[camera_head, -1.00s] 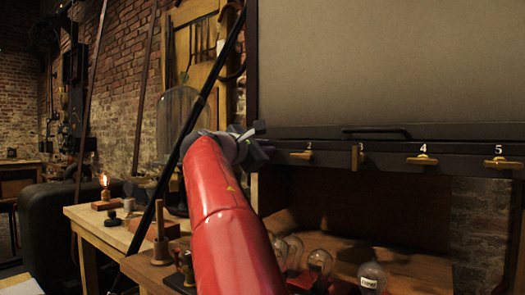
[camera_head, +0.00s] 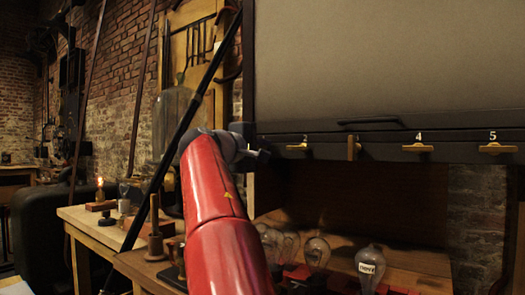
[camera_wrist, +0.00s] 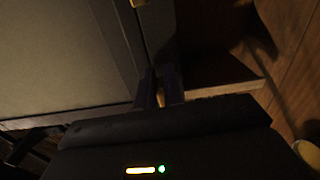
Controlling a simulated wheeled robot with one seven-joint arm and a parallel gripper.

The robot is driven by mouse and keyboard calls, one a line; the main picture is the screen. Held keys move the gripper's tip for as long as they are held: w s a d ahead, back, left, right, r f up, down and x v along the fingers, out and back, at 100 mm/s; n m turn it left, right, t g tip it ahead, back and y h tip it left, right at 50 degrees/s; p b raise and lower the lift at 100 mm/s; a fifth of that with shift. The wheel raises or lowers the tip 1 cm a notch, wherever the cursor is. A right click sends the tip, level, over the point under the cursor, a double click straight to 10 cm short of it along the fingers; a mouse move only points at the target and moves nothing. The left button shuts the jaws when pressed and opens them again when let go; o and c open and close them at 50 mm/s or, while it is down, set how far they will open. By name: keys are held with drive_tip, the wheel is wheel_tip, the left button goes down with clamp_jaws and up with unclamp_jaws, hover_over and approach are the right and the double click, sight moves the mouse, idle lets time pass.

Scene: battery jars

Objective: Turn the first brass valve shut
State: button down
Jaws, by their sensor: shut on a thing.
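A row of brass valves is set along the dark rail under a large grey panel in the head view. The valve marked 2 (camera_head: 299,147), valve 4 (camera_head: 418,148) and valve 5 (camera_head: 497,148) have level handles; valve 3 (camera_head: 353,147) has an upright handle. The first valve is hidden behind my gripper (camera_head: 256,158) at the rail's left end. In the wrist view my gripper (camera_wrist: 159,92) is shut on a small brass piece (camera_wrist: 161,100), apparently the first valve's handle; its angle is unclear. Another brass handle (camera_wrist: 137,3) shows at the top edge.
The grey panel (camera_head: 390,60) with a dark pull handle (camera_head: 369,121) is above the rail. Glass bulbs (camera_head: 317,255) stand below, right of my red arm. A dark slanting pole (camera_head: 185,120) and a bench with a lit candle-like lamp (camera_head: 100,190) are at the left.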

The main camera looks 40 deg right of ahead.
drive_tip(key=shift+f+m, duration=0.15)
drive_tip(key=shift+m, duration=0.15)
drive_tip(key=c, duration=1.5)
unclamp_jaws()
drive_tip(key=b+v, duration=0.1)
drive_tip(key=v, duration=0.6)
drive_tip(key=shift+s+a+b, duration=0.15)
drive_tip(key=shift+a+b, duration=0.25)
